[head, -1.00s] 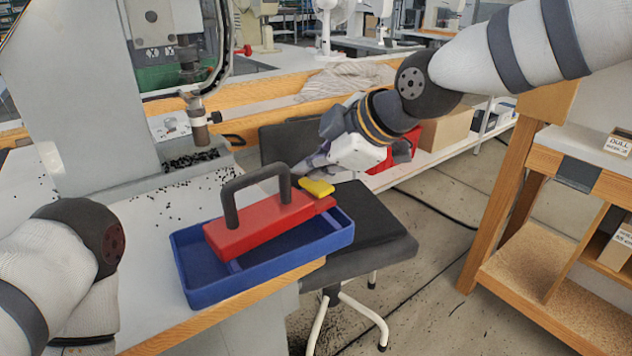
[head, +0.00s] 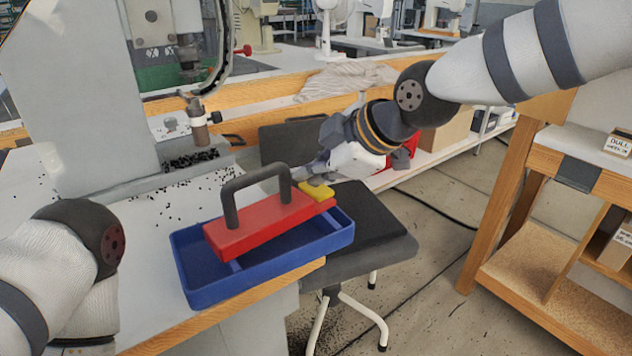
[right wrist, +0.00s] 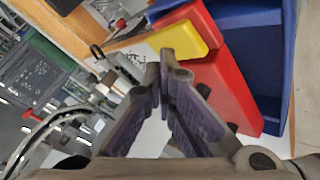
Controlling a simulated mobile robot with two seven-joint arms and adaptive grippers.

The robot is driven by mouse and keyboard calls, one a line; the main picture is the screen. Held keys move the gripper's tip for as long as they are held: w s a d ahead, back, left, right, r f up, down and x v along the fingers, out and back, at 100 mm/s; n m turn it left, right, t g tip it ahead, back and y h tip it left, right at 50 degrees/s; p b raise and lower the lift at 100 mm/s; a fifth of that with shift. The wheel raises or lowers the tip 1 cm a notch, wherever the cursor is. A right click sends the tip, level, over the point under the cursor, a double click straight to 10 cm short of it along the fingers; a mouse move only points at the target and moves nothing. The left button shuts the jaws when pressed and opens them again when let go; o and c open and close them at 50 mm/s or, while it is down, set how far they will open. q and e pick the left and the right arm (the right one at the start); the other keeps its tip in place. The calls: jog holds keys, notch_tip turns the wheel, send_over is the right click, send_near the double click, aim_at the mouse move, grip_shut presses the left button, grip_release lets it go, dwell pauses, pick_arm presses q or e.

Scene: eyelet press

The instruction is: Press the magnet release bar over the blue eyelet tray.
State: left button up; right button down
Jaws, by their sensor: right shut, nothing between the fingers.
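A red magnet block (head: 262,224) with a dark arched handle (head: 230,205) sits tilted across the blue eyelet tray (head: 240,288). The yellow release bar (head: 318,191) lies low on the block's right end. My right gripper (head: 302,172) is shut and empty, with its fingertips at the bar's far side. In the right wrist view, the shut fingertips (right wrist: 160,66) overlap the near edge of the yellow bar (right wrist: 185,39); they look in contact. The red block also shows there (right wrist: 225,92), beside the blue tray wall (right wrist: 262,50). My left gripper is out of view.
The tray overhangs the front edge of the press table (head: 160,225), above a dark stool (head: 365,225). A grey press (head: 90,110) stands behind at left. Black bits are scattered around its base. A wooden shelf (head: 540,250) stands at right.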

aim_at(314, 189)
jog(key=shift+f, duration=0.3)
jog(key=shift+r, duration=0.15)
jog(key=shift+r+p, duration=0.3)
jog(key=shift+r, duration=0.85)
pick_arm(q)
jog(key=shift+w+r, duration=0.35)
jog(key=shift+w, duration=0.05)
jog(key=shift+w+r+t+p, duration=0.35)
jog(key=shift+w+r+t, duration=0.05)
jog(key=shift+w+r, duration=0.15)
pick_arm(e)
notch_tip(314, 189, up, 5)
